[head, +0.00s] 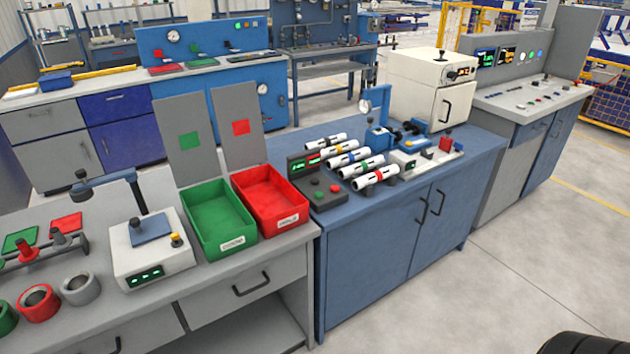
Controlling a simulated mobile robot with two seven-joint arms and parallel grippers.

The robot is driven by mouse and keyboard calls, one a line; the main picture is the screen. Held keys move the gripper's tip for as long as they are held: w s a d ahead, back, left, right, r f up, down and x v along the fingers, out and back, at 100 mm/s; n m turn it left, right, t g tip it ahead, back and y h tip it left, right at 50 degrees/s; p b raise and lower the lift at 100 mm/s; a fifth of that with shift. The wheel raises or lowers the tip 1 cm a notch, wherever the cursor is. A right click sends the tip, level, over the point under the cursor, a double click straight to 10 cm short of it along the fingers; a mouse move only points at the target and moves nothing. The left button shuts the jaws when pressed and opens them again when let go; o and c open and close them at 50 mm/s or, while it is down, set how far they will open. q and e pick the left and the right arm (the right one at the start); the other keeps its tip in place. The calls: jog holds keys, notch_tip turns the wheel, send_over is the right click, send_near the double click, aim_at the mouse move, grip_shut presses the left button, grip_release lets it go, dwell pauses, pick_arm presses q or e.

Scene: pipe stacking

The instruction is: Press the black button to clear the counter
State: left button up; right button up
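A dark control box (318,186) stands at the left end of the blue bench. It has an upright panel with a lit red and green display (306,162), and its sloped face carries a green button (317,194), a red button (334,188) and small dark parts too small to tell. I cannot tell which is the task's counter. Neither of my grippers shows in the head view.
Green (214,220) and red (270,198) bins stand between the two boxes. Several white pipes with coloured bands (376,178) lie right of the dark box. Floor (480,270) in front is clear.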

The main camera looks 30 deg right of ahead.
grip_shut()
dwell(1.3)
